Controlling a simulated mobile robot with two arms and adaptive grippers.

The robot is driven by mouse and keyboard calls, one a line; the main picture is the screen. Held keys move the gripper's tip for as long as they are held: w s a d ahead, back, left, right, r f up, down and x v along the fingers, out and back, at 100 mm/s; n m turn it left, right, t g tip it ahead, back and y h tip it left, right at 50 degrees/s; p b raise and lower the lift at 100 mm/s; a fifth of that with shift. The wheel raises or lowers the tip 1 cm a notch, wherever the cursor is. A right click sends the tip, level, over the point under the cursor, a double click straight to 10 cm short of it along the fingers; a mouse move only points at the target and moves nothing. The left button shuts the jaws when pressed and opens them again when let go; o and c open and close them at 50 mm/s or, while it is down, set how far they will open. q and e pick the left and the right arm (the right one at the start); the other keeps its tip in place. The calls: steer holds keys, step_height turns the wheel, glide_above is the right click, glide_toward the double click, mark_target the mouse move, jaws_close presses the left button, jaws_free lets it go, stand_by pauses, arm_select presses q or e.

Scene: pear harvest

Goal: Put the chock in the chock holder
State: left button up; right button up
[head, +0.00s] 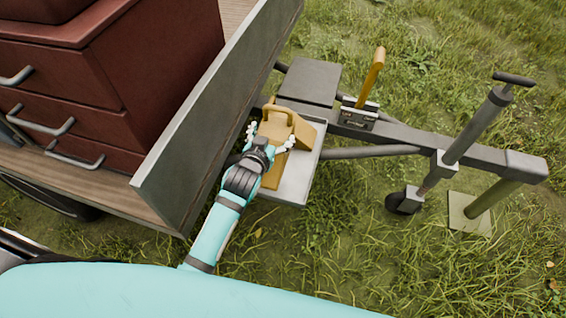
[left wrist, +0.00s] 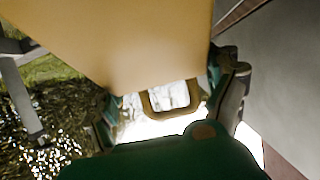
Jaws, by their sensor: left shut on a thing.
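The yellow-tan chock (head: 276,129) is at the grey, tray-like chock holder (head: 292,190) beside the trailer's front wall. A loop handle stands at the chock's far end. My left gripper (head: 268,141) reaches over the chock from the near side and is shut on it. Yellow faces show on both sides of the gripper; I cannot tell whether they all belong to one chock or whether it rests on the holder's floor. In the left wrist view the chock's broad tan face (left wrist: 115,40) fills the top. My right gripper is not in view.
The trailer's grey front wall (head: 215,115) stands close to the left of my gripper. Behind it is a red drawer cabinet (head: 150,60). A yellow lever (head: 371,78) and a grey jack (head: 478,122) stand along the drawbar. Grass lies open at the lower right.

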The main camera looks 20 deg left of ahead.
mark_target(278, 134)
arm_select(q)
steer(key=w+f, duration=0.1)
steer(key=w+f+b, duration=0.1)
steer(key=w+f, duration=0.1)
steer(key=shift+w+d, duration=0.35)
steer(key=shift+w, duration=0.05)
step_height(278, 134, down, 4)
steer(key=shift+f+b, duration=0.1)
steer(key=shift+b, duration=0.7)
step_height(278, 134, down, 4)
steer(key=shift+f+b, duration=0.15)
steer(key=shift+b, duration=0.5)
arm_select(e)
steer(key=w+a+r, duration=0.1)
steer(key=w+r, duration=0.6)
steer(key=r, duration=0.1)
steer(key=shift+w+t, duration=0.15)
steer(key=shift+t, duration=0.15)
arm_select(q)
steer(key=o, duration=1.5)
steer(key=shift+f, duration=0.2)
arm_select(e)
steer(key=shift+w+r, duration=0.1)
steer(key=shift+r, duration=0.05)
arm_select(q)
steer(key=shift+r, duration=0.1)
